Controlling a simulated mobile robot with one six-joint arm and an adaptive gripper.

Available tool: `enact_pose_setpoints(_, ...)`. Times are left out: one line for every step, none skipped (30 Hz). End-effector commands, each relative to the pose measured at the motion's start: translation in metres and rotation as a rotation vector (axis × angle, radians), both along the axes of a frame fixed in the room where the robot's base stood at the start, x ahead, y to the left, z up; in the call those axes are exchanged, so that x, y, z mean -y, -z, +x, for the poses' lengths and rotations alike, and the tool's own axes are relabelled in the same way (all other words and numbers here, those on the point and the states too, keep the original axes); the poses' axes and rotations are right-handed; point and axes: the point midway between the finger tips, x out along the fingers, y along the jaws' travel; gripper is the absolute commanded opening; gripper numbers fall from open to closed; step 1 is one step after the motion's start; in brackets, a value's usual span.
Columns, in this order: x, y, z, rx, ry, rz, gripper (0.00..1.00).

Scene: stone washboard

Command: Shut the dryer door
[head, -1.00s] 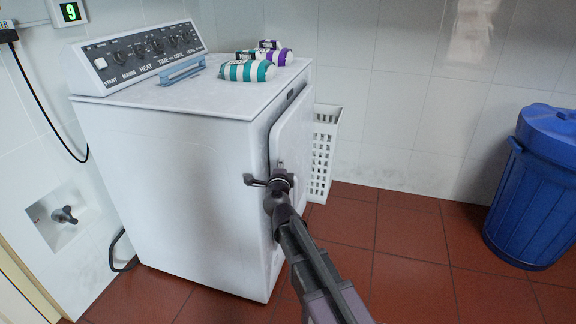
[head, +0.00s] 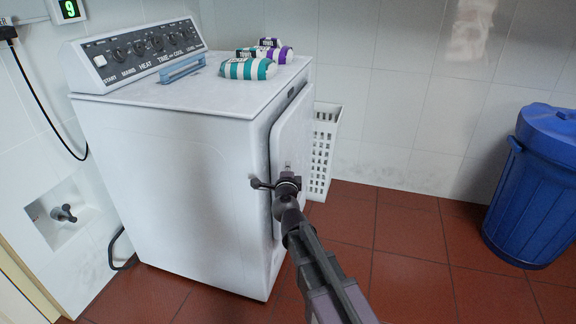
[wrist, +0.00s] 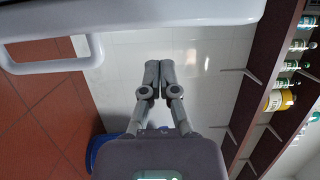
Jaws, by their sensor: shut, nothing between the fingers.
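The white dryer (head: 180,165) stands against the tiled wall. Its door (head: 293,128) is on the right-hand face, nearly flush, with a dark gap along its near edge; whether it is latched cannot be told. My gripper (head: 287,172) is in front of the door's lower part, with the wrist hiding that part; contact cannot be told. In the wrist view my gripper (wrist: 151,72) is shut and empty, its two fingertips together. A white panel with a bar-like handle (wrist: 50,62) crosses the top of that view, just beyond the fingertips.
A white slatted basket (head: 322,150) stands behind the door side. A blue bin (head: 535,185) is at the right. Red floor tiles (head: 400,235) between are clear. The wrist view shows shelves with bottles (wrist: 280,100).

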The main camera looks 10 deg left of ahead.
Motion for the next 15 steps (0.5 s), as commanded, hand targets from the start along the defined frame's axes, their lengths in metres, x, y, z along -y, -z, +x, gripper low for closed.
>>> enact_pose_setpoints(-0.003,0.000,-0.005,0.000,-0.001,0.000,0.00)
enact_pose_setpoints(-0.005,0.000,-0.008,0.000,-0.001,0.000,0.00)
enact_pose_setpoints(-0.009,0.000,-0.011,0.000,-0.001,0.000,0.00)
enact_pose_setpoints(-0.011,0.000,-0.014,0.000,-0.001,0.000,0.00)
enact_pose_setpoints(-0.014,0.000,-0.017,0.000,-0.001,0.000,0.00)
enact_pose_setpoints(-0.017,0.000,-0.021,0.000,-0.001,0.000,0.00)
enact_pose_setpoints(-0.020,0.000,-0.023,0.000,-0.001,0.000,0.00)
enact_pose_setpoints(-0.023,0.000,-0.026,0.000,-0.001,0.000,0.00)
enact_pose_setpoints(-0.027,0.000,-0.030,0.000,-0.001,0.000,0.00)
enact_pose_setpoints(-0.029,0.000,-0.033,0.000,0.000,0.000,0.00)
enact_pose_setpoints(-0.032,0.000,-0.036,0.000,0.000,0.000,0.00)
enact_pose_setpoints(-0.035,0.000,-0.039,0.000,-0.001,0.000,0.00)
enact_pose_setpoints(-0.038,0.000,-0.042,0.000,0.000,0.000,0.00)
enact_pose_setpoints(-0.040,0.000,-0.044,0.000,0.000,0.000,0.00)
enact_pose_setpoints(-0.043,0.000,-0.047,0.000,0.000,0.000,0.00)
